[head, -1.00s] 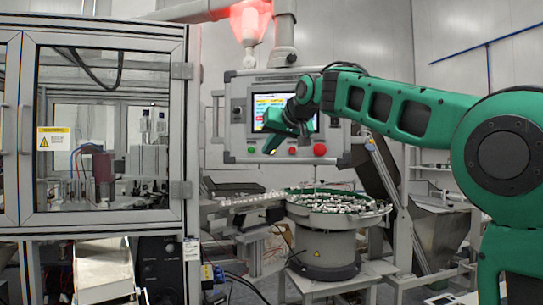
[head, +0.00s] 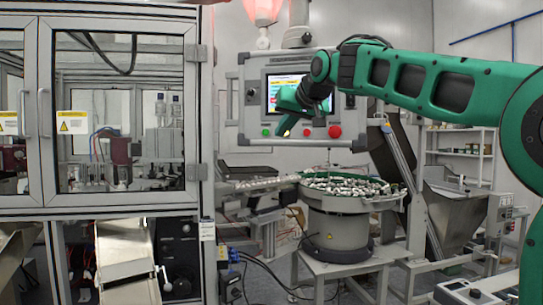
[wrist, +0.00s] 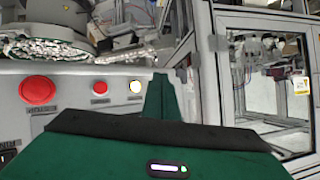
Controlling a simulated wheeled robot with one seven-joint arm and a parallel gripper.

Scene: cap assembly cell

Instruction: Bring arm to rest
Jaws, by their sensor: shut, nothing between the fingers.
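My gripper (head: 284,131) is at the end of the green arm, in front of the lower left part of the control panel (head: 255,100) in the head view. Its fingers are together and hold nothing. In the wrist view the closed green fingers (wrist: 160,97) point up the picture, with the panel's edge and buttons behind them. I cannot tell how far the fingers are from the panel. The panel's screen (head: 285,92) is lit and partly hidden by my arm. A red button (head: 335,132) shows below it, and the large red button is also in the wrist view (wrist: 38,90).
A round feeder bowl (head: 352,204) full of small caps stands below the panel. A glass-doored machine enclosure (head: 203,190) fills the left. A metal chute (head: 126,255) sticks out below it. A grey hopper (head: 452,215) and shelves (head: 461,150) are at right. A red lamp (head: 262,10) glows above.

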